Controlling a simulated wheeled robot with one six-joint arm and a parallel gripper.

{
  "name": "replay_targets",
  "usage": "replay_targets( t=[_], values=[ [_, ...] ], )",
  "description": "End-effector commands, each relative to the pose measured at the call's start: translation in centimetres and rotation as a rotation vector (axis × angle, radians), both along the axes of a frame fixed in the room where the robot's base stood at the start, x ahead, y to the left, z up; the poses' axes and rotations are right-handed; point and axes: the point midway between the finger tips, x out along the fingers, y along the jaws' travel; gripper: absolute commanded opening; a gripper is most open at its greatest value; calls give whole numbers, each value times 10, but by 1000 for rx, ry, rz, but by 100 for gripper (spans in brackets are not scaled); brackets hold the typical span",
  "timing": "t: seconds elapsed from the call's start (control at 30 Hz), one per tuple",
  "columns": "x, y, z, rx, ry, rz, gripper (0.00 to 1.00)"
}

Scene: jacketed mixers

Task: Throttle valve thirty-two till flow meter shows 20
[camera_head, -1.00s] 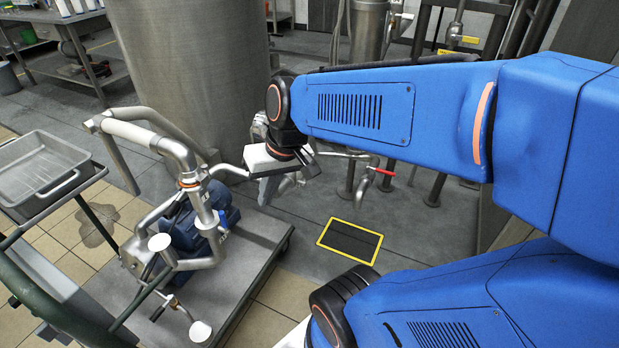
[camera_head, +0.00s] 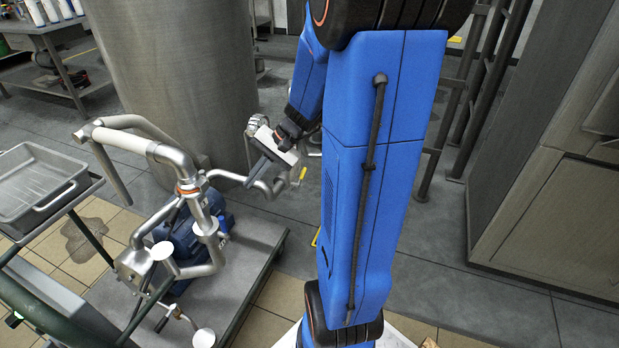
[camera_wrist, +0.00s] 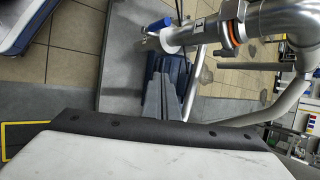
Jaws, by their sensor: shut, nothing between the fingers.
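My gripper (camera_head: 256,172) is shut and empty in the head view, in front of the large steel vessel and beside a thin bent pipe (camera_head: 275,188). I cannot tell whether it touches that pipe. In the wrist view the closed fingers (camera_wrist: 168,97) point over the cart, with a steel pipe assembly (camera_wrist: 265,22) to the right. A small blue handle (camera_wrist: 160,23) shows on that piping. A small yellow piece (camera_head: 303,173) shows right of my gripper, partly behind my arm. No number thirty-two and no flow meter reading can be read, so I cannot tell which valve is meant.
A wheeled cart (camera_head: 262,262) carries a blue pump (camera_head: 182,240) and steel pipes (camera_head: 140,140). A grey tray (camera_head: 38,185) stands at left. The steel vessel (camera_head: 185,70) stands behind, a steel cabinet (camera_head: 560,190) at right. Floor between is open.

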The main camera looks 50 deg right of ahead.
Motion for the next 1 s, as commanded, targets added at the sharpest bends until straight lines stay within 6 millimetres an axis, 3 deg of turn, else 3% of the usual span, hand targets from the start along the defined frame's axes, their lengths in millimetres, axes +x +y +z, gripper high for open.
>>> replay_targets(
  t=[0.2,0.5,0.77,1.0],
  values=[
    [29,-56,-31,151,19,-214,0],
    [51,-147,-82,338,20,-523,0],
    [47,-235,-138,487,7,-806,0],
    [23,-313,-196,602,-14,-1064,0]
  ],
)
